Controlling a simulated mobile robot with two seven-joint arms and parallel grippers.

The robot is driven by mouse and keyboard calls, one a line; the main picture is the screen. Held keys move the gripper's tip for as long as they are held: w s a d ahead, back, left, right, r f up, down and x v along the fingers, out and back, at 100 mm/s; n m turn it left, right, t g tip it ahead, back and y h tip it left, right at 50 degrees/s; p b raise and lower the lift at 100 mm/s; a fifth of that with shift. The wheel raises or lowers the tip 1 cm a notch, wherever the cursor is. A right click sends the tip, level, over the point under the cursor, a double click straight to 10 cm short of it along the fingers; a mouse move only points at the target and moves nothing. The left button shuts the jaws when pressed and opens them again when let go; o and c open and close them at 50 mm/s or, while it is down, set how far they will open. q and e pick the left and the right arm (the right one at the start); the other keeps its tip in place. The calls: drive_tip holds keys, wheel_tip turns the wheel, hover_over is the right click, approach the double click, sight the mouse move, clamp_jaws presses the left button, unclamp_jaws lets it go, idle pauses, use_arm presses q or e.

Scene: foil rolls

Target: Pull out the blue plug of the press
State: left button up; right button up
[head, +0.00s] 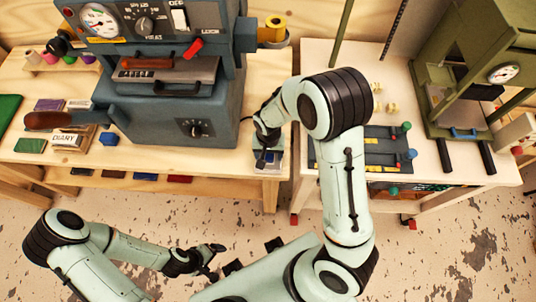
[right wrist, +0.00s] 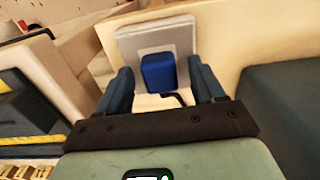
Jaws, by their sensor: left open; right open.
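The blue plug (right wrist: 158,74) sits on a grey socket plate (right wrist: 183,35) in the right wrist view, with a short black cord at its lower end. My right gripper (right wrist: 159,70) is open, one finger on each side of the plug, with visible gaps; whether the fingers reach its depth is unclear. In the head view my right gripper (head: 266,157) is at the front right corner of the wooden bench, right of the blue-grey press (head: 165,122), largely hiding the plug. My left gripper (head: 210,262) is open and empty, low over the floor in front of the bench.
The press stands on the wooden bench (head: 235,172), with a diary (head: 67,139) and small coloured blocks to its left. A second table (head: 470,182) with a green machine (head: 465,80) and dark tray stands right, beyond a narrow gap. The floor in front is clear.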

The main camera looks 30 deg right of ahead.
drive_tip(key=shift+c, duration=0.3)
clamp_jaws()
drive_tip(key=shift+r, duration=0.15)
use_arm(q)
drive_tip(key=shift+w+r+p, duration=1.5)
drive_tip(key=shift+w+r, duration=0.35)
drive_tip(key=shift+r, duration=0.15)
use_arm(e)
drive_tip(key=shift+r, duration=2.9)
